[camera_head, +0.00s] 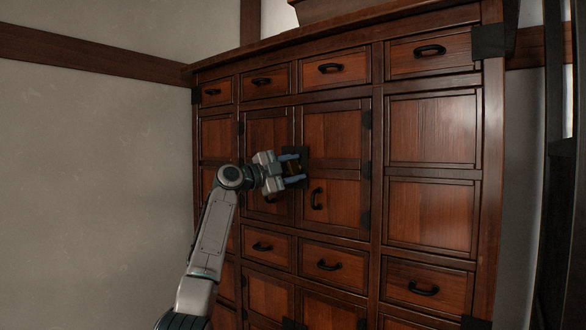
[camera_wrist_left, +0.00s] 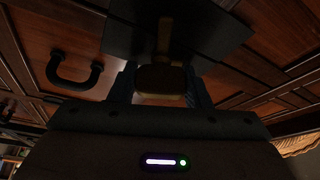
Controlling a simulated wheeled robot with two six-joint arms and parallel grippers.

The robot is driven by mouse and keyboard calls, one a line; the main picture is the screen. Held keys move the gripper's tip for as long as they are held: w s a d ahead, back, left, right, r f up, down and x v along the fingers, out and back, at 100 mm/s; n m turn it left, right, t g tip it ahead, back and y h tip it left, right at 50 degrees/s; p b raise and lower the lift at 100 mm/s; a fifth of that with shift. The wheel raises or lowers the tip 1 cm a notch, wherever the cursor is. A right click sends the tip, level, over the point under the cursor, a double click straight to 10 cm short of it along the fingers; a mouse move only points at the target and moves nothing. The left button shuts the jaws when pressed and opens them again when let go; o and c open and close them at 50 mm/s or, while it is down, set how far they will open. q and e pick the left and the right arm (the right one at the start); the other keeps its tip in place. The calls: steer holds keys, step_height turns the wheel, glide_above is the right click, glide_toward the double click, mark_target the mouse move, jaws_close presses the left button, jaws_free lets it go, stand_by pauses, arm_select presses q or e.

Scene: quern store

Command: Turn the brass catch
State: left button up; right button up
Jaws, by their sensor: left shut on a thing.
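My left gripper (camera_head: 292,167) is at the middle of a dark wooden cabinet (camera_head: 335,145), where its two upper doors meet. Its fingers are shut on the brass catch (camera_wrist_left: 162,82), which shows as a dull brown block between the fingertips in the left wrist view. The catch is on a dark metal plate (camera_wrist_left: 120,38) fixed to the doors; the plate also shows in the head view (camera_head: 303,160). In the head view the fingers mostly hide the catch. My right gripper is not in view.
Drawers with black handles (camera_head: 330,68) are above and below the doors. A plain wall (camera_head: 90,150) is at left. A dark post (camera_head: 555,150) stands at right.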

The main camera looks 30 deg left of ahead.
arm_select(q)
steer(key=shift+m+g+p, duration=0.8)
steer(key=shift+m+p, duration=0.15)
steer(key=shift+m, duration=1.25)
steer(key=shift+f, duration=0.1)
steer(key=o, duration=1)
steer(key=b+v, duration=0.5)
steer(key=v, duration=0.5)
steer(key=shift+s+a, duration=0.1)
steer(key=shift+s, duration=0.3)
steer(key=shift+y, duration=0.3)
